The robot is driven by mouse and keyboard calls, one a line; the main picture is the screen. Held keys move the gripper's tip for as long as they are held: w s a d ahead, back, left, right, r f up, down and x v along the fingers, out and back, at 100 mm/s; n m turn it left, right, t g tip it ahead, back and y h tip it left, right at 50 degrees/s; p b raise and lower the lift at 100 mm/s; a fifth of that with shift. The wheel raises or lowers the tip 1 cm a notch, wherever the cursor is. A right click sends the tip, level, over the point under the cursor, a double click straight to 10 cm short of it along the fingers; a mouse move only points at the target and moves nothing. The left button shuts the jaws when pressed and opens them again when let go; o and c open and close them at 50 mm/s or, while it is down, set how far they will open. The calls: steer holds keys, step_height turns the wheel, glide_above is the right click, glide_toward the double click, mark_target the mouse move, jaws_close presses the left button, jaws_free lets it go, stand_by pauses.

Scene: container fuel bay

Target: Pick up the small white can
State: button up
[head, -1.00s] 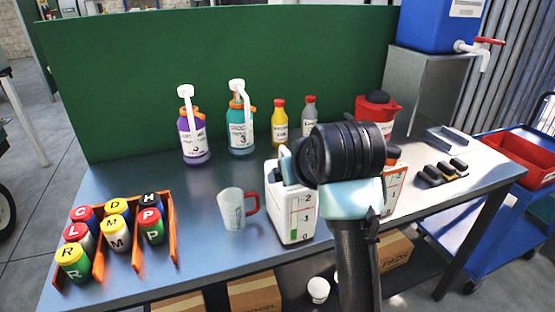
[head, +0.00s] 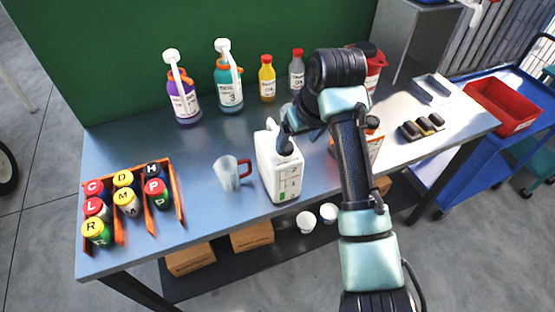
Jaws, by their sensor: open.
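A white can (head: 278,178) with a number scale and a green bar stands upright on the metal table, near its front edge. My arm bends over from the right, and my gripper (head: 286,138) is a small dark shape at the top of the first white can. It is open; its fingertips are hard to make out, and I cannot tell whether it touches the can.
A clear measuring cup (head: 229,174) with a red handle stands close left of the can. Orange racks (head: 178,205) of lettered cans are at the left. Spray bottles (head: 184,98) and smaller bottles (head: 267,80) line the back. White cups (head: 306,222) sit on the lower shelf.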

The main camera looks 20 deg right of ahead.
mark_target(288, 149)
steer(key=shift+x, duration=1.1)
steer(key=x, duration=0.1)
steer(key=p+x, duration=0.1)
steer(key=x, duration=0.1)
steer(key=p+x, duration=0.1)
steer(key=shift+w+a+f, duration=0.15)
steer(key=shift+w+a, duration=0.15)
steer(key=shift+a, duration=0.1)
steer(key=shift+w+f, duration=0.2)
steer(key=shift+f, duration=0.3)
jaws_close()
steer(key=shift+w+d+r, duration=0.1)
steer(key=shift+r, duration=0.1)
